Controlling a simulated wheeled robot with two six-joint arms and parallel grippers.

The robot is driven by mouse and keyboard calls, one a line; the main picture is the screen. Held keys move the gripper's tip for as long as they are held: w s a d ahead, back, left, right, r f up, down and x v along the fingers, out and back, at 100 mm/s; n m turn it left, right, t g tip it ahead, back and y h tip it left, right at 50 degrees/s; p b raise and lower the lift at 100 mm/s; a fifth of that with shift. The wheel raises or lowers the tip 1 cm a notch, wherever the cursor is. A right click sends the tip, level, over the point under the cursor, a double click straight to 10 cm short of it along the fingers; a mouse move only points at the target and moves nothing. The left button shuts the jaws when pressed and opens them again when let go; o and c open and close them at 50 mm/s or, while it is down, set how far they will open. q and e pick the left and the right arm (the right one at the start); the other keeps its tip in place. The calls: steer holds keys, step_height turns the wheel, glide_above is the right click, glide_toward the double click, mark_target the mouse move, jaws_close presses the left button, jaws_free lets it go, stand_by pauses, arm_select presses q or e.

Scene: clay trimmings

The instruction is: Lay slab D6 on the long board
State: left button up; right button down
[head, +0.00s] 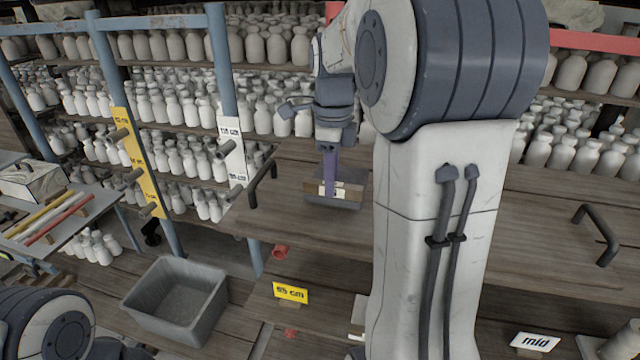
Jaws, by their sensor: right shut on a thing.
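My right gripper (330,186) reaches down at the centre of the head view, shut on a small grey slab (347,204) with a pale strip along its upper edge. No marking on it is readable, so I cannot tell if it is D6. A wide brown wooden board (290,222) with dark handles lies beneath it; I cannot tell if this is the long board, or whether the slab touches it. My right arm hides much of the board's middle. My left gripper is out of view.
A grey open bin (180,298) stands at lower left. Dark handles (262,184) (597,236) stick up from the wood. A yellow "65 cm" sign (290,292) and a white "mid" sign (535,341) are in front. Blue posts (218,65) and bottle-filled shelves stand behind.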

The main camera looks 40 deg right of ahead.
steer(key=shift+w+d+f, duration=0.1)
steer(key=shift+d+f, duration=0.05)
steer(key=shift+d, duration=0.05)
step_height(320, 180, down, 3)
steer(key=shift+f+p, duration=0.1)
steer(key=shift+p, duration=0.6)
steer(key=shift+f, duration=0.4)
steer(key=shift+f, duration=0.15)
steer(key=c, duration=0.8)
jaws_free()
steer(key=shift+o, duration=0.2)
